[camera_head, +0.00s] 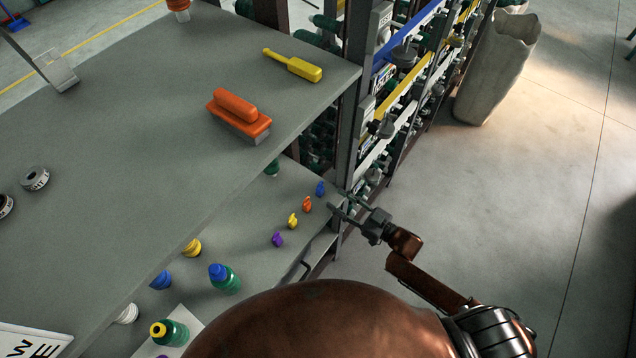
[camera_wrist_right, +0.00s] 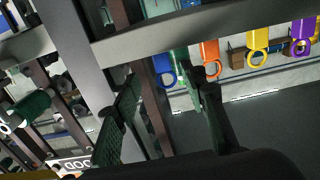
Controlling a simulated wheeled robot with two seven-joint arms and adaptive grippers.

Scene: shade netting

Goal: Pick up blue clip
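The blue clip (camera_head: 320,188) is the farthest of a row of small clips on the lower shelf, close to its right edge. It also shows in the right wrist view (camera_wrist_right: 164,70), hanging at the shelf edge. My right gripper (camera_head: 335,201) is open and empty, just right of and below the blue clip in the head view. In the right wrist view its two green-grey fingers stand apart, with the blue clip beyond and between the tips. The right finger overlaps the gap between the blue and orange clips. My left gripper is not in view.
The orange clip (camera_head: 307,204), yellow clip (camera_head: 292,221) and purple clip (camera_head: 277,240) stand nearby in the row. The upper tabletop (camera_head: 130,130) carries an orange brush (camera_head: 238,115) and overhangs the shelf. A rack post (camera_head: 349,140) rises close behind.

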